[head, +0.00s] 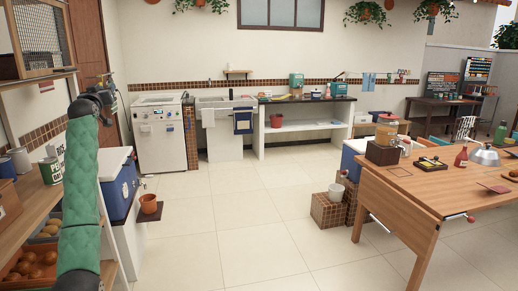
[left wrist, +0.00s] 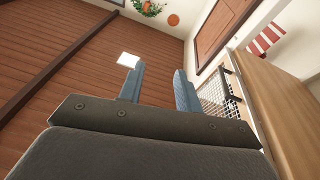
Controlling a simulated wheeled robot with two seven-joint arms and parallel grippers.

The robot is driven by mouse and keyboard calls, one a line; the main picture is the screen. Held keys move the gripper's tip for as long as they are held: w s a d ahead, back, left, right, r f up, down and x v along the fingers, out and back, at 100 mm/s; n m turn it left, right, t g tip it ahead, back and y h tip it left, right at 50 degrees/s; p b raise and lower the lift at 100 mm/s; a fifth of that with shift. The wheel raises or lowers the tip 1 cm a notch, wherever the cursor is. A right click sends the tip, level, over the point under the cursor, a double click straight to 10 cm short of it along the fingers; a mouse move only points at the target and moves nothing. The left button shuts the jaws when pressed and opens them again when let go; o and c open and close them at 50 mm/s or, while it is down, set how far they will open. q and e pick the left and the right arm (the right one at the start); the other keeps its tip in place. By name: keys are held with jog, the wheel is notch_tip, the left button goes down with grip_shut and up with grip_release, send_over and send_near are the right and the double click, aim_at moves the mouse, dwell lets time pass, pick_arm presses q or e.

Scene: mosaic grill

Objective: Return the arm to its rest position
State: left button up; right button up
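My left arm (head: 79,185), in a green quilted sleeve, rises from the bottom left of the head view. It stands upright in front of the wooden shelves. My left gripper (head: 103,92), dark and small, is at the top of the arm, beside the wooden door. In the left wrist view the two blue-grey fingers of the left gripper (left wrist: 158,86) stand apart with nothing between them. They point up toward the wooden ceiling (left wrist: 70,55). My right arm and gripper are in neither view.
Wooden shelves (head: 22,225) with cans and a mesh-fronted cabinet (head: 40,38) stand close at the left. A blue cooler (head: 119,185) is just right of the arm. A wooden table (head: 440,190) is at the right. The tiled floor (head: 235,215) between is clear.

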pick_arm(q)
jog(key=s+d+f+m+g+h, duration=0.25)
jog(key=s+d, duration=0.45)
jog(key=d, duration=0.4)
jog(key=s+d+f+m+g, duration=0.1)
jog(key=s+d+f+g, duration=0.1)
jog(key=s+d+f, duration=0.65)
jog(key=s+d+f+m+g, duration=0.1)
jog(key=s+d+f+g, duration=0.35)
jog(key=f, duration=0.75)
jog(key=s+d+f, duration=0.7)
jog(key=s+f, duration=0.2)
jog(key=f, duration=0.2)
jog(key=s+d+f+g, duration=0.3)
jog(key=s+f, duration=0.8)
jog(key=s, duration=0.3)
jog(key=s+d+f+g+h, duration=0.1)
jog(key=s+d+f+g, duration=0.2)
jog(key=s+f, duration=0.9)
jog(key=s+d+f+g+h, duration=0.1)
jog(key=s+d+f+g, duration=0.2)
jog(key=s+f, duration=0.9)
jog(key=s+d+m, duration=0.1)
jog(key=s+d, duration=0.1)
jog(key=s, duration=0.4)
jog(key=shift+s+d, duration=0.15)
jog(key=shift+s, duration=0.05)
jog(key=shift+w+h, duration=0.15)
jog(key=shift+h, duration=0.1)
